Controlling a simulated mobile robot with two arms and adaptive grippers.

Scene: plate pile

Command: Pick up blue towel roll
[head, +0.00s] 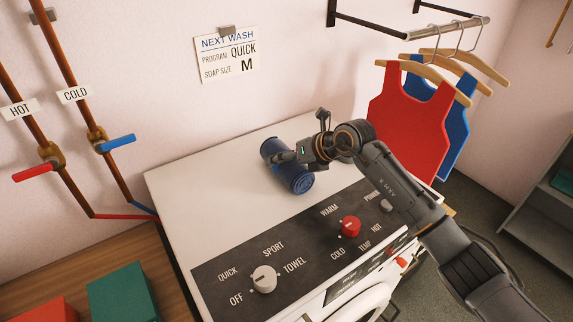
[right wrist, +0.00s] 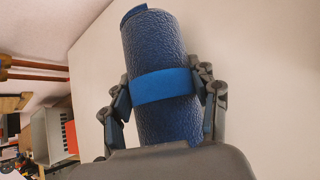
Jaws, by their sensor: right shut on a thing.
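The blue towel roll (head: 294,178) is a dark blue cylinder lying on its side on the white top of the washing machine (head: 215,170), behind the control panel. My right gripper (head: 287,157) reaches in from the right and is shut on the roll around its middle. In the right wrist view the roll (right wrist: 155,45) stands between the two fingers of the gripper (right wrist: 163,95), with a lighter blue band around it. Whether the roll touches the machine top is hard to tell. My left gripper is not in view.
Red and blue tank tops (head: 408,115) hang on a rail at the right. The panel holds a white knob (head: 264,279) and a red knob (head: 350,226). Green (head: 122,292) and red boxes (head: 45,310) stand on wood at the lower left. Pipes with valves run up the left wall.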

